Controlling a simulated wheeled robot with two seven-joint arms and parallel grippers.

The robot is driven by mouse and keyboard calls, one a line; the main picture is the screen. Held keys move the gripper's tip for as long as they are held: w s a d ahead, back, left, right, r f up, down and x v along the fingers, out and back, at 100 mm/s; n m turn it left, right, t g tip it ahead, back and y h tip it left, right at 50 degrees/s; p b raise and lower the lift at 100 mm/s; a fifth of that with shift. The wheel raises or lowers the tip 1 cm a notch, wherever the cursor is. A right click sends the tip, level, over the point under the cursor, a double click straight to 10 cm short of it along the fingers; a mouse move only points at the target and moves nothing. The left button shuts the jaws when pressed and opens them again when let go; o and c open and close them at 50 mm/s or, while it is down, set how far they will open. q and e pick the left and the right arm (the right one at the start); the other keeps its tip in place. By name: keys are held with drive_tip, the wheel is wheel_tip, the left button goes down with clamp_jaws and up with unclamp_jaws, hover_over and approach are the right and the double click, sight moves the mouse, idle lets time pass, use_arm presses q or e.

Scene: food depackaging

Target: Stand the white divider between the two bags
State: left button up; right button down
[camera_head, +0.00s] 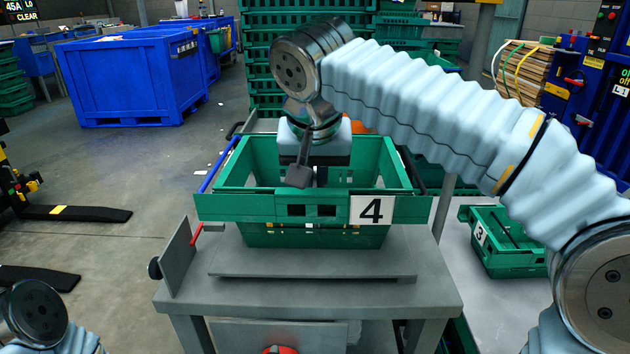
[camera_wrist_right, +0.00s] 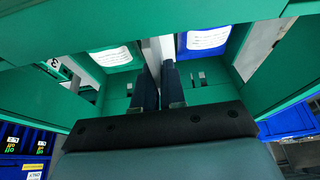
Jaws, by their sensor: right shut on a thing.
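My right gripper (camera_head: 302,172) reaches down into the green crate marked 4 (camera_head: 250,208). In the right wrist view the gripper (camera_wrist_right: 158,80) is shut on the white divider (camera_wrist_right: 153,50), a thin upright strip between its fingers. A green bag with a white label (camera_wrist_right: 110,57) is left of the divider, and a blue bag with a white label (camera_wrist_right: 207,39) is right of it. The divider's lower edge is hidden, so I cannot tell whether it touches the crate floor. The bags are hidden in the head view. My left gripper is not in view.
The crate stands on a grey workbench (camera_head: 400,290) with a red-handled side plate. Its walls (camera_wrist_right: 60,25) close in around the right gripper. A smaller green crate marked 3 (camera_head: 510,262) sits lower at the right. A blue bin (camera_head: 130,80) stands at the back left.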

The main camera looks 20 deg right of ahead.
drive_tip(key=shift+f, duration=0.15)
drive_tip(key=c, duration=1.2)
unclamp_jaws()
drive_tip(key=shift+r, duration=0.3)
drive_tip(key=p+v, duration=0.2)
drive_tip(key=v, duration=0.8)
drive_tip(key=shift+s+a+r, duration=0.1)
drive_tip(key=shift+s+r, duration=0.1)
drive_tip(key=shift+r, duration=0.15)
drive_tip(key=shift+s+r, duration=0.2)
drive_tip(key=shift+r, duration=0.25)
